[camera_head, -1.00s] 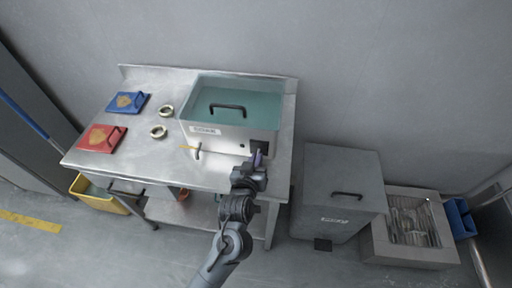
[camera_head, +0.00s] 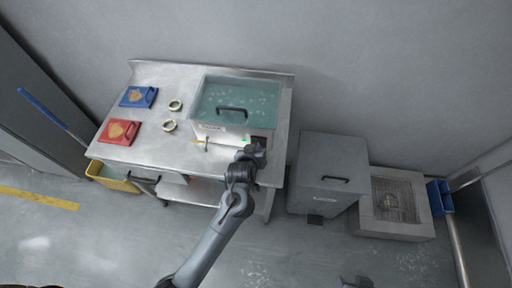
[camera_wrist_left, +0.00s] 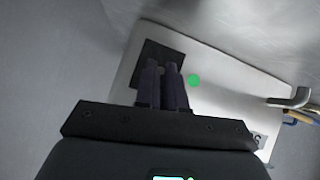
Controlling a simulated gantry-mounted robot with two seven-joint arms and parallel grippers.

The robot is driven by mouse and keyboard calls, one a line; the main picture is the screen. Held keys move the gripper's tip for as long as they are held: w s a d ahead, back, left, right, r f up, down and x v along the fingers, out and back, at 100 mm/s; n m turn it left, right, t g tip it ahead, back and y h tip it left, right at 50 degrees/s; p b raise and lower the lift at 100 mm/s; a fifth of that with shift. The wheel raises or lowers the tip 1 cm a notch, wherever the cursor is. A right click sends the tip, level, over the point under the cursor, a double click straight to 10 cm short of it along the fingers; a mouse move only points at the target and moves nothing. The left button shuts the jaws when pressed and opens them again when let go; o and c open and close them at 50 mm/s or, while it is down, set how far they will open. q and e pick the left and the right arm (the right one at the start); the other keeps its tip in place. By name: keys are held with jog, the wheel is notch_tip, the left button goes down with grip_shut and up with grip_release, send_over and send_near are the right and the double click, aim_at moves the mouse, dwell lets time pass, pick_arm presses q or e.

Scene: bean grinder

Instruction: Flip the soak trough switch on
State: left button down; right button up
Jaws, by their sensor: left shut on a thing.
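The soak trough (camera_head: 225,104) is a metal box with teal water, standing on the steel table. Its front also shows in the left wrist view (camera_wrist_left: 215,110). Its switch sits on a dark square panel (camera_wrist_left: 152,53) on the front, and the switch itself is hidden by my fingers. A green light (camera_wrist_left: 194,80) is lit beside the panel; it also shows in the head view (camera_head: 244,138). My left gripper (camera_wrist_left: 163,72) is at the panel, its two fingers close together, shut on the switch. A dark part of mine at the bottom edge may be my right gripper (camera_head: 357,283).
The steel table (camera_head: 150,155) also holds a blue board (camera_head: 138,97), a red board (camera_head: 119,131) and two pale rings. A valve handle (camera_wrist_left: 295,99) sticks out beside the panel. A grey lidded bin (camera_head: 327,170) stands to the right of the table.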

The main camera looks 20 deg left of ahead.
dwell(0.3)
pick_arm(q)
jog(key=c, duration=1.2)
grip_release()
jog(key=p+v, duration=0.2)
jog(key=v, duration=0.8)
jog(key=shift+s+r+p, duration=0.25)
jog(key=shift+r+p, duration=0.05)
jog(key=shift+r, duration=0.05)
